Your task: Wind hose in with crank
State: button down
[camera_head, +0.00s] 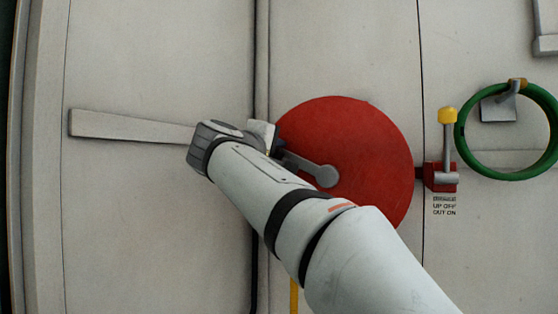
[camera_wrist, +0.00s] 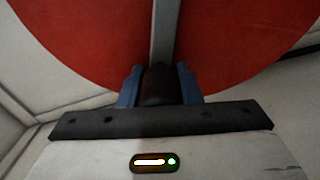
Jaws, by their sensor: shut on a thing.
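A round red hose reel (camera_head: 360,130) is on the pale wall in the middle of the head view. Its grey crank arm (camera_head: 318,174) runs from the hub up and left to my gripper. In the wrist view the red disc (camera_wrist: 80,40) fills the upper part, and the grey crank arm (camera_wrist: 164,35) points straight away from me. My gripper (camera_wrist: 160,88) has its blue fingers on both sides of the dark crank handle (camera_wrist: 158,82) and is shut on it. In the head view my wrist hides the fingers and the handle.
A red valve (camera_head: 440,178) with a yellow-tipped lever (camera_head: 447,125) pointing up sits right of the reel, above a small label. A green hose ring (camera_head: 463,148) hangs from a bracket farther right. A long pale bar (camera_head: 130,127) lies left. A yellow strip (camera_head: 294,297) shows below the reel.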

jog(key=shift+s+d+r, duration=0.1)
jog(key=shift+r, duration=0.05)
jog(key=c, duration=1.4)
grip_release()
jog(key=shift+c, duration=0.2)
jog(key=o, duration=0.3)
jog(key=shift+s, duration=0.2)
jog(key=shift+o, duration=0.4)
jog(key=shift+w, duration=0.15)
jog(key=shift+s+a, duration=0.3)
jog(key=shift+s, duration=0.25)
jog(key=b+v, duration=0.1)
jog(key=v, duration=0.5)
jog(key=shift+s, duration=0.35)
jog(key=shift+a, duration=0.15)
